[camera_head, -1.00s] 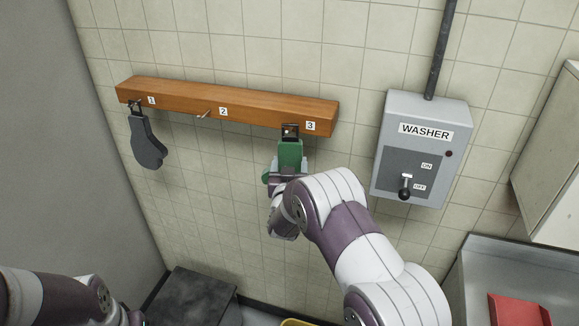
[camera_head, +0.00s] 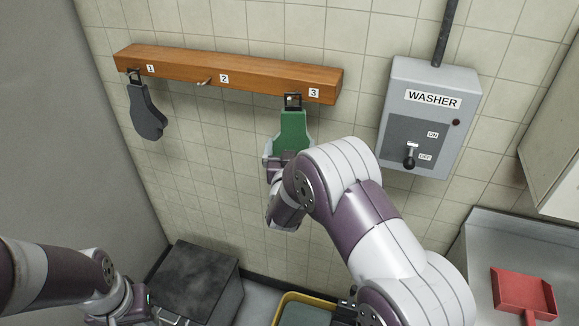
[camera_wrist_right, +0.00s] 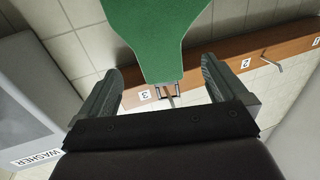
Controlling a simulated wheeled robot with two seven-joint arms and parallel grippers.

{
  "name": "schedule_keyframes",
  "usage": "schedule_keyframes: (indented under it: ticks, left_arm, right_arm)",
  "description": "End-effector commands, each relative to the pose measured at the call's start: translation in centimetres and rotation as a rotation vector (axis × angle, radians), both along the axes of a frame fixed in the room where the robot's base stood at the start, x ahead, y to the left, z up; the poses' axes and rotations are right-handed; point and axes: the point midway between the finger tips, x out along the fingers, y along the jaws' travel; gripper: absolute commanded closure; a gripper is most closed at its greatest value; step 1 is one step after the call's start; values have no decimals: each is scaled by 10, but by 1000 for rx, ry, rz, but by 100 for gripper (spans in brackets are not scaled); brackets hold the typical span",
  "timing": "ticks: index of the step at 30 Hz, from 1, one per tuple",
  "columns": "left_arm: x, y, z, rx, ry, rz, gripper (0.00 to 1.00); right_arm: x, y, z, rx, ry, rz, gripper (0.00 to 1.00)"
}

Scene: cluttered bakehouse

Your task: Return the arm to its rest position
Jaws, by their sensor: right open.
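A green oven mitt (camera_head: 292,132) hangs from hook 3 of the wooden rail (camera_head: 230,78). It also shows in the right wrist view (camera_wrist_right: 160,35), between and beyond the fingers. My right gripper (camera_head: 284,163) is at the mitt's lower part, partly hidden by its own wrist. In the wrist view its two fingers (camera_wrist_right: 161,68) stand wide apart, with a gap to the mitt on both sides. My left arm comes in at the lower left, and the left gripper (camera_head: 135,304) shows only in part at the bottom edge.
A dark grey mitt (camera_head: 146,112) hangs on hook 1; hook 2 (camera_head: 205,82) is bare. A grey washer switch box (camera_head: 432,118) is on the wall to the right. Below are a dark box (camera_head: 197,279), a yellow-rimmed bin (camera_head: 285,302) and a red dustpan (camera_head: 523,290) on a metal counter (camera_head: 490,240).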

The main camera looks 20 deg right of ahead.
Motion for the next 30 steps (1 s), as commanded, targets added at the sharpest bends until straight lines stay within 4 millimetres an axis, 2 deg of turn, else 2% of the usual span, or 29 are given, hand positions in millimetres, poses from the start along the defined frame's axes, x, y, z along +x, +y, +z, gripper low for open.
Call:
schedule_keyframes:
  ticks: [1,7,10,15,17,20,21,23,24,26,27,30]
  left_arm:
    - [0,0,-12,0,0,0,58]
    - [0,0,-25,0,0,0,58]
    - [0,0,-27,0,0,0,58]
    - [0,0,-26,0,0,0,58]
    - [0,0,-26,0,0,0,58]
    - [0,0,-26,0,0,0,58]
    - [0,0,-27,0,0,0,58]
    - [0,0,-32,0,0,0,58]
    - [0,0,-35,0,0,0,58]
    - [0,0,-40,0,0,0,58]
    - [0,0,-44,0,0,0,58]
    - [0,0,-51,0,0,0,58]
  right_arm:
    - [-12,6,-5,0,-2,3,1]
    - [-52,19,-3,1,-1,2,1]
    - [-61,22,-1,0,-1,1,1]
    - [-64,23,-4,15,14,5,1]
    - [-63,29,-20,49,84,36,1]
    - [-81,56,-75,131,366,164,1]
    - [-99,67,-98,167,520,228,1]
    - [-137,76,-125,210,762,303,1]
    - [-168,76,-136,227,919,337,1]
    - [-217,68,-145,237,1137,363,1]
    - [-248,59,-146,235,1262,366,1]
    - [-307,32,-139,218,1467,342,1]
